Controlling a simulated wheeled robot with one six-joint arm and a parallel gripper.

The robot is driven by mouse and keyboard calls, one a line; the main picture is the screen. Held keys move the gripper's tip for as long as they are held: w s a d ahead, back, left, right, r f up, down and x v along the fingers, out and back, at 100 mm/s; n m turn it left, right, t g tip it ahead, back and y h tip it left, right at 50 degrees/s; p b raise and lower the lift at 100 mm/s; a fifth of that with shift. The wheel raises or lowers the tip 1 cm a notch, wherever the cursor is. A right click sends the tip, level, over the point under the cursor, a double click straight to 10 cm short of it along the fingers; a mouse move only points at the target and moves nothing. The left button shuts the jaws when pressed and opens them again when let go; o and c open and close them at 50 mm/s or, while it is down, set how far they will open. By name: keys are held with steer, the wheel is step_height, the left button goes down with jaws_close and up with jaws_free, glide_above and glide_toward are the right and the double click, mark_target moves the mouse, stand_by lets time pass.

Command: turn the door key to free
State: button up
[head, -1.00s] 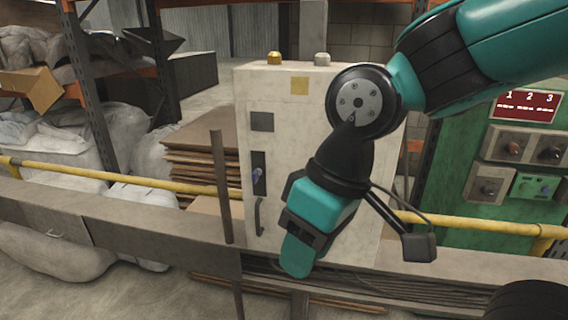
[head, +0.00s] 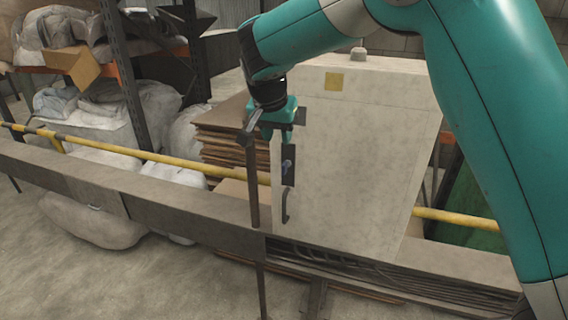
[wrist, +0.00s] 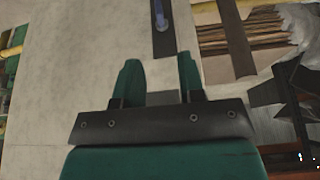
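The door key (head: 288,166) is small and blue-purple. It sits in a dark upright lock plate (head: 288,178) on the left part of the pale cabinet front. In the wrist view the key (wrist: 160,16) is at the top centre, beyond my fingertips. My gripper (head: 275,116) is in front of the cabinet, above the lock plate. In the wrist view my gripper (wrist: 160,66) is open, with two green fingers apart and nothing held. The key and gripper are apart.
A dark handle (head: 286,206) is below the lock. A brown upright post (head: 252,190) stands just left of the cabinet front (head: 365,150). A yellow rail (head: 150,157) and a long grey beam (head: 150,205) run across in front.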

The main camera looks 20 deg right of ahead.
mark_target(284, 163)
steer(key=p+x, duration=0.2)
steer(key=x, duration=1)
steer(key=shift+f, duration=0.1)
steer(key=shift+s, duration=0.1)
steer(key=shift+c, duration=0.4)
jaws_close()
